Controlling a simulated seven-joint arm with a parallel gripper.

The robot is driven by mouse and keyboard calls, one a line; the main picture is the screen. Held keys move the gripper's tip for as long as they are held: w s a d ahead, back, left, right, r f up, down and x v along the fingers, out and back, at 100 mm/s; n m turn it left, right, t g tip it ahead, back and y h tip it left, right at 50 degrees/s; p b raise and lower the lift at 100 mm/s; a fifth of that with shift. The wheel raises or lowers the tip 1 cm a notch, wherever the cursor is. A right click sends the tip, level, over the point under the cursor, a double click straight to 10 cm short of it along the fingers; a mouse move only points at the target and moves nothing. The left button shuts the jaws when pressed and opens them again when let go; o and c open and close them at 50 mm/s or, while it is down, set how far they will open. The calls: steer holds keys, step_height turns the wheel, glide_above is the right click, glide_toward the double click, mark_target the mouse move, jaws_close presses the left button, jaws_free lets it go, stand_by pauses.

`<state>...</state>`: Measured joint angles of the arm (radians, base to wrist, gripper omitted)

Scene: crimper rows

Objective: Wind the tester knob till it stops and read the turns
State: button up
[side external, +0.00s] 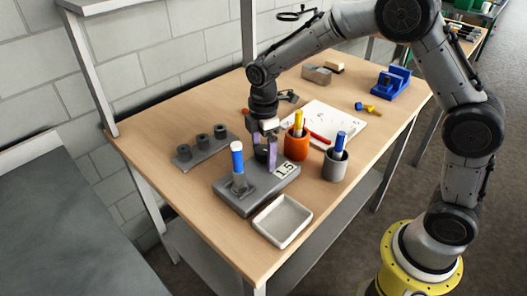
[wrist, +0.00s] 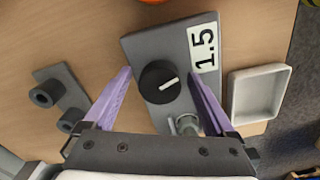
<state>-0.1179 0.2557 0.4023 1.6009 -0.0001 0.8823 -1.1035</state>
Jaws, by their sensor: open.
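The tester is a grey box (side external: 228,196), also in the wrist view (wrist: 140,48). Its black round knob (wrist: 160,82) has a white pointer line slanting up to the right. A blue and white cylinder (side external: 237,160) stands upright in the tester's holder. My gripper (side external: 266,160) points down over the tester, its purple fingers open on either side of the knob in the wrist view (wrist: 158,76).
An empty pale tray (side external: 282,221) lies at the tester's front right. A grey rack (side external: 204,150) with three round sockets is at left. An orange cup (side external: 297,147) and a grey cup (side external: 335,167) hold markers. A white board (side external: 325,117) and blue vise (side external: 392,82) lie behind.

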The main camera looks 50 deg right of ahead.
steer(key=shift+r, duration=3.55)
steer(key=shift+d+r, duration=0.1)
steer(key=shift+r, duration=0.05)
steer(key=s+d+r+m+t, duration=0.3)
steer(key=s+d+r+t, duration=0.1)
steer(key=s+r, duration=0.85)
steer(key=s+f+m+t, duration=0.1)
steer(key=s+f+m, duration=0.4)
steer(key=s+m, duration=0.6)
steer(key=shift+s+d+t, duration=0.3)
steer(key=shift+s+d, duration=0.1)
steer(key=shift+s, duration=0.75)
